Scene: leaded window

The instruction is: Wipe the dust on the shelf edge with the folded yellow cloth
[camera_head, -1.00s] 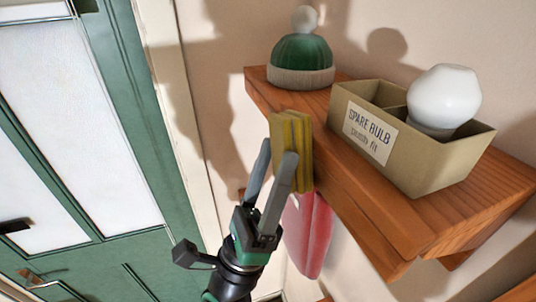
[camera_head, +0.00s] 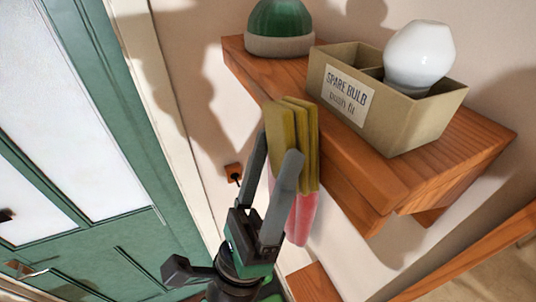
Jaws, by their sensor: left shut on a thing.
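The folded yellow cloth (camera_head: 303,130) is in the jaws of my left gripper (camera_head: 274,163), which is shut on it. The cloth stands upright against the front edge of the wooden shelf (camera_head: 350,165), near its left part; I cannot tell whether it touches. The cloth hides part of that edge. I cannot make out dust on the visible edge. My right gripper is not in view.
On the shelf stand a green knitted hat (camera_head: 280,28) and a cardboard box (camera_head: 400,112) labelled "SPARE BULB" with a white bulb (camera_head: 420,57). A pink-red thing (camera_head: 302,220) hangs below, behind the cloth. A green door (camera_head: 120,205) is at left. A wooden rail (camera_head: 470,255) is lower right.

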